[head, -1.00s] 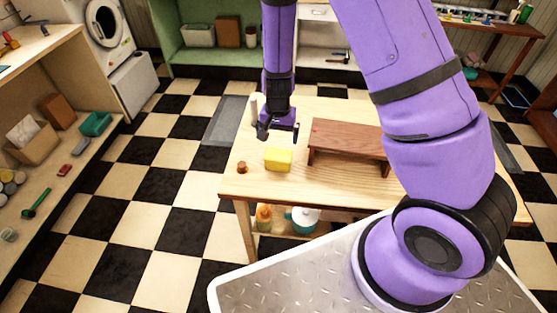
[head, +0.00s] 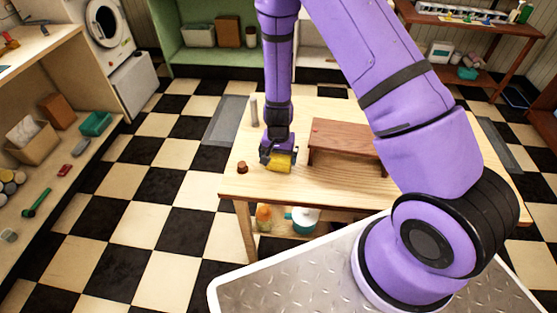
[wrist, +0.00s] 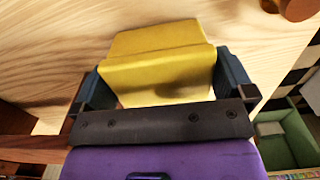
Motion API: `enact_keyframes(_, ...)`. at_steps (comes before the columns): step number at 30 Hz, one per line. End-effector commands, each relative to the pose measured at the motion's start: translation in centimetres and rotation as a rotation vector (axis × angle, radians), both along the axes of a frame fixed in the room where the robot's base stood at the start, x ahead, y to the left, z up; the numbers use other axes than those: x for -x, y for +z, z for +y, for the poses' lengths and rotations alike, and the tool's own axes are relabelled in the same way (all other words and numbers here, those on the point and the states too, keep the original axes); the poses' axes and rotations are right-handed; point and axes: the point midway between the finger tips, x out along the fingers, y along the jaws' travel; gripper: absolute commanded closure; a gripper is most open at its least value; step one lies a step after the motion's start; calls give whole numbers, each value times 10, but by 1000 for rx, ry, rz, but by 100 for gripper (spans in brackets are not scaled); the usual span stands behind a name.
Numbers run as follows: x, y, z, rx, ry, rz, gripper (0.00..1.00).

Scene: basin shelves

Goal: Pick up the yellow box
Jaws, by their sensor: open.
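The yellow box (head: 281,162) sits on the wooden table, near its front left. My gripper (head: 278,160) is down at the box, and its fingers partly hide the box in the head view. In the wrist view the yellow box (wrist: 160,62) lies between the two dark fingers of my gripper (wrist: 163,85). The fingers are open, one on each side of the box. I cannot tell whether either finger touches it.
A brown wooden riser (head: 345,142) stands on the table (head: 300,190) just right of the box. A small brown cylinder (head: 242,168) is to the left, and a pale upright cylinder (head: 254,110) stands behind.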

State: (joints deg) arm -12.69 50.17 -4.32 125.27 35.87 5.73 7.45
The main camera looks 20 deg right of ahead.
Motion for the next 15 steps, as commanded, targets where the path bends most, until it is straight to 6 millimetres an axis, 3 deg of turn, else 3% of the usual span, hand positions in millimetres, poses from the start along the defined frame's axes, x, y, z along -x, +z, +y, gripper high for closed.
enact_keyframes(5, 0, 0, 0, 1, 0, -1, 0)
enact_keyframes(9, 0, 0, 0, 1, 0, -1, 32)
enact_keyframes(15, 0, 0, 0, 0, 0, -1, 32)
